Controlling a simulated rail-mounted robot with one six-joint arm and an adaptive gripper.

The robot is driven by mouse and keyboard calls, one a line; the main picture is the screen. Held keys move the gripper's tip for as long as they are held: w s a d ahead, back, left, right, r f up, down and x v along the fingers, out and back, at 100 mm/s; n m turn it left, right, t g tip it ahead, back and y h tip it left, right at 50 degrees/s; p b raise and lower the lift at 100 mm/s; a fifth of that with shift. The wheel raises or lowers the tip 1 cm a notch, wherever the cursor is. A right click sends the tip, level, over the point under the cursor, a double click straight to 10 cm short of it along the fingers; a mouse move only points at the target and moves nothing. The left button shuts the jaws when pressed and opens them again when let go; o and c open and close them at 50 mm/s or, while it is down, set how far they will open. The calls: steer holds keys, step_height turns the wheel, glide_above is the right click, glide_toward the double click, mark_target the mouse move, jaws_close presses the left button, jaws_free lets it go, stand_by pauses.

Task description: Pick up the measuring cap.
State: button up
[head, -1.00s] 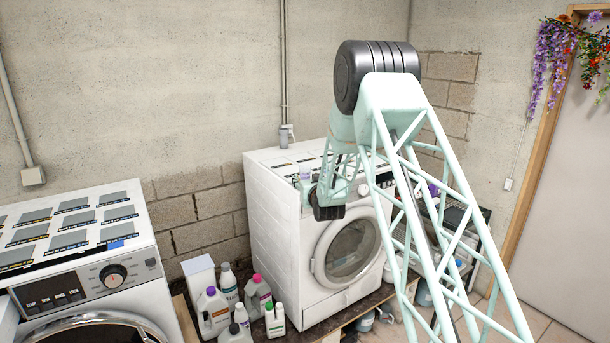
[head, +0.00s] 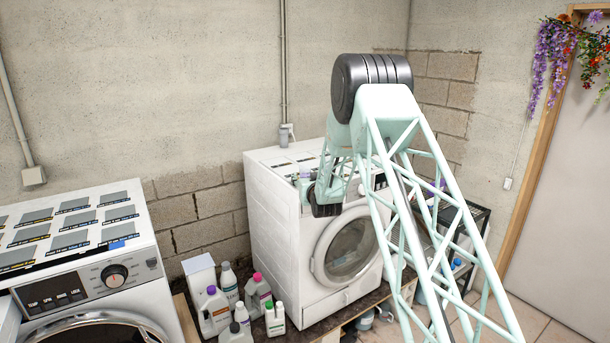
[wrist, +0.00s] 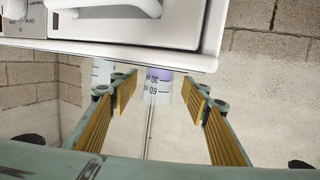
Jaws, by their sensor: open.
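In the wrist view, a clear measuring cap (wrist: 158,86) with dark graduation marks, reading 30 and 60 upside down, shows between the fingertips of my gripper (wrist: 160,92). It has a purple tint on its right side. The fingers, with yellow ribbed pads, are spread apart on either side of it. I cannot tell how far beyond the tips it is. A similar clear marked vessel (wrist: 103,72) is partly hidden by the left finger. In the head view, a small pale-purple item (head: 304,172) stands on the washer's top by my gripper, whose fingers are hard to make out there.
The white washer (head: 272,225) stands against the block wall. Several detergent bottles (head: 214,310) and a white box (head: 199,275) stand on the floor board to its left. Another washer (head: 150,235) is at the front left. A dark shelf rack (head: 470,215) stands at the right.

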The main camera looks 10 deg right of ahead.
mark_target(306, 176)
steer(key=shift+w+f+p, duration=0.2)
steer(key=shift+w+p, duration=0.05)
steer(key=shift+w, duration=0.65)
steer(key=shift+w+f+p, duration=0.15)
steer(key=shift+w+p, duration=0.05)
steer(key=shift+w, duration=0.7)
steer(key=c, duration=1)
